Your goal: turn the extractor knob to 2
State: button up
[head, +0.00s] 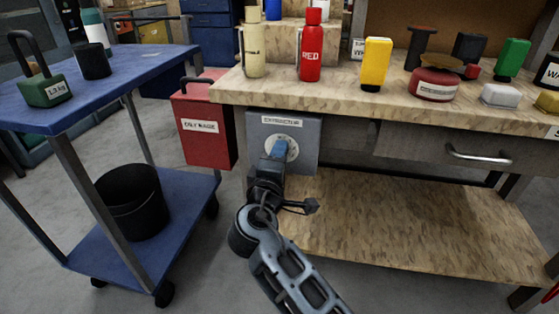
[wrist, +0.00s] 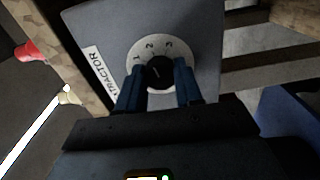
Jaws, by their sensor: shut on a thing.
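The extractor panel (head: 309,135) is a grey box under the left end of the bench, with a label along its top and a white dial. In the wrist view the white dial (wrist: 186,52) carries a few numbers, with 1 at left and 2 near the top. The black knob (wrist: 158,73) sits at its centre. A faint light mark shows on the knob; I cannot tell exactly which number it faces. My gripper (wrist: 159,80) has its blue fingers on either side of the knob, shut on it. In the head view my gripper (head: 277,150) hides the knob.
A red box (head: 207,132) hangs left of the panel. A blue cart (head: 120,85) stands at left, with a black bin (head: 131,202) on its lower shelf. The bench (head: 390,98) overhangs the panel. A drawer handle (head: 478,156) is at right. The wooden lower shelf (head: 400,225) looks bare.

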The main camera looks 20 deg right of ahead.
jog(key=shift+f, duration=0.1)
dwell(0.3)
jog(key=o, duration=1)
jog(key=shift+o, duration=0.2)
jog(key=p+v, duration=0.1)
jog(key=v, duration=0.6)
jog(key=shift+s+a, duration=0.2)
jog(key=shift+s, duration=0.15)
